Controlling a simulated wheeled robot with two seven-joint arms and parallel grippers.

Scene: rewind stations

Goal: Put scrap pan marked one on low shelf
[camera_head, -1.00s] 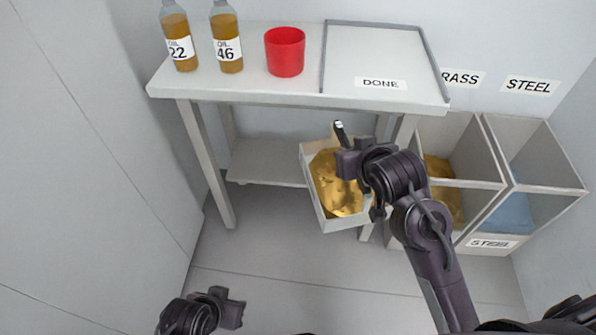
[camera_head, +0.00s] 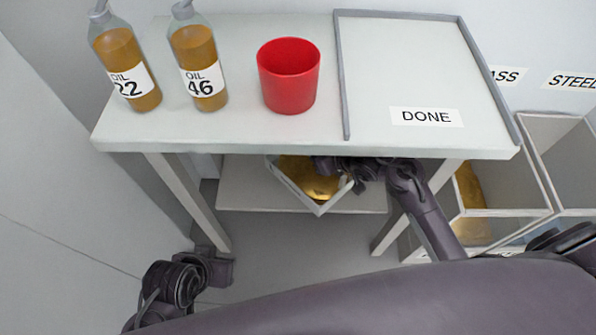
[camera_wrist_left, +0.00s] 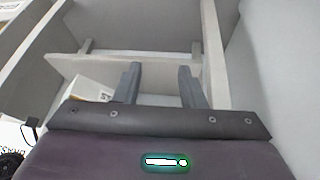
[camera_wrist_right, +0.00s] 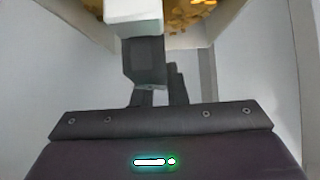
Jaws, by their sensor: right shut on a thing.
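The scrap pan (camera_head: 298,195) is a pale open box with brass-coloured scrap in it. It shows below the table top in the head view, over the low shelf (camera_head: 240,190), and is turned at an angle. Its back part is hidden by the table top, and no number on it is readable. My right gripper (camera_head: 345,172) is shut on the pan's near right wall; the held wall (camera_wrist_right: 135,12) also shows in the right wrist view. I cannot tell whether the pan touches the shelf. My left gripper (camera_head: 222,271) is open and empty at lower left; its fingers show in the left wrist view (camera_wrist_left: 160,85).
The table top (camera_head: 230,130) holds two oil bottles (camera_head: 125,70) (camera_head: 197,65), a red cup (camera_head: 289,78) and a tray area marked DONE (camera_head: 400,70). Table legs (camera_head: 190,200) (camera_head: 405,215) flank the shelf opening. Scrap bins (camera_head: 505,212) stand at the right.

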